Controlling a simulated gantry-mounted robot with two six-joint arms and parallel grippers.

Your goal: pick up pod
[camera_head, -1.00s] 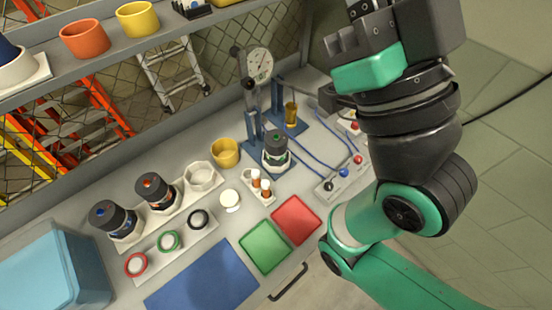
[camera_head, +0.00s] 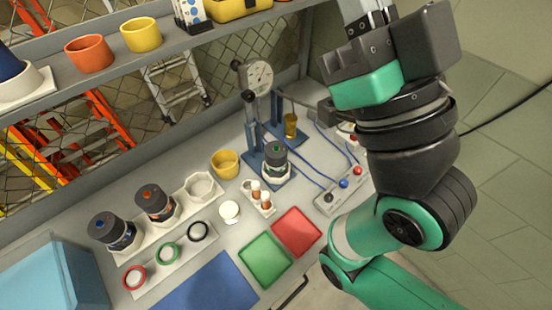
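Several dark, black-capped cylinders look like pods. One with a blue band (camera_head: 112,230) and one with an orange-red top (camera_head: 156,204) stand upright in a white holder (camera_head: 200,187) on the bench at left. A third, with a green top (camera_head: 276,160), stands upright on a blue press stand (camera_head: 254,177). I cannot tell which one the task means. My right gripper (camera_head: 366,10) is at the top right, well above the bench and apart from all the pods. Its fingertips are cut by the top edge, so its opening is unclear. My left gripper is out of view.
The press with a dial gauge (camera_head: 258,75) stands at the back of the bench. A yellow cup (camera_head: 225,164), green tray (camera_head: 265,260), red tray (camera_head: 297,232), blue mat (camera_head: 208,288) and light-blue bin (camera_head: 50,275) occupy the bench. A shelf (camera_head: 110,69) hangs above it.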

